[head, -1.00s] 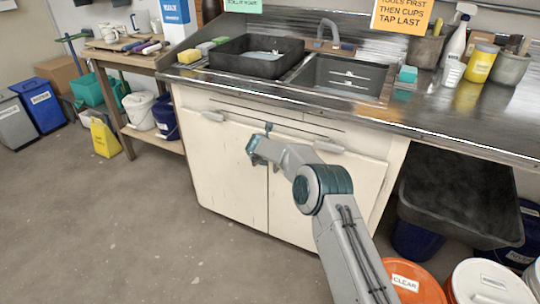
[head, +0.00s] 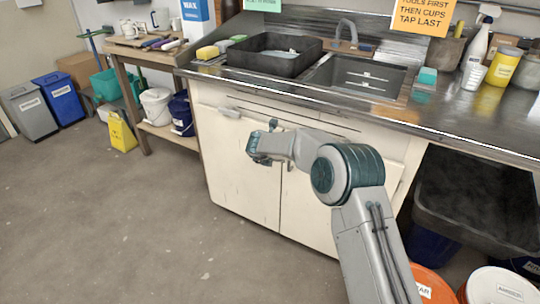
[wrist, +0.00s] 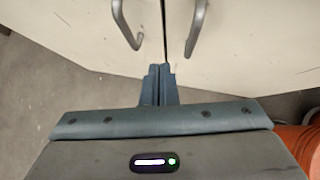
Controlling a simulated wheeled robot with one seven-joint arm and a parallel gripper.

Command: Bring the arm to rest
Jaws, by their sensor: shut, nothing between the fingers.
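My gripper (head: 256,150) is in front of the cream cabinet below the sink counter, at the end of my bent arm. In the wrist view my gripper (wrist: 159,72) has its two fingers together, with nothing between them. Beyond the fingertips are the cabinet doors (wrist: 235,55) and their two handles. Both doors look shut. I cannot tell the exact gap between the fingertips and the doors.
The steel counter (head: 460,130) with its sink (head: 360,75) runs above the cabinet. A black tub (head: 480,200) stands under the counter at right, near an orange bucket (head: 432,288) and a white-lidded bucket (head: 495,285). Open floor (head: 120,220) lies at left.

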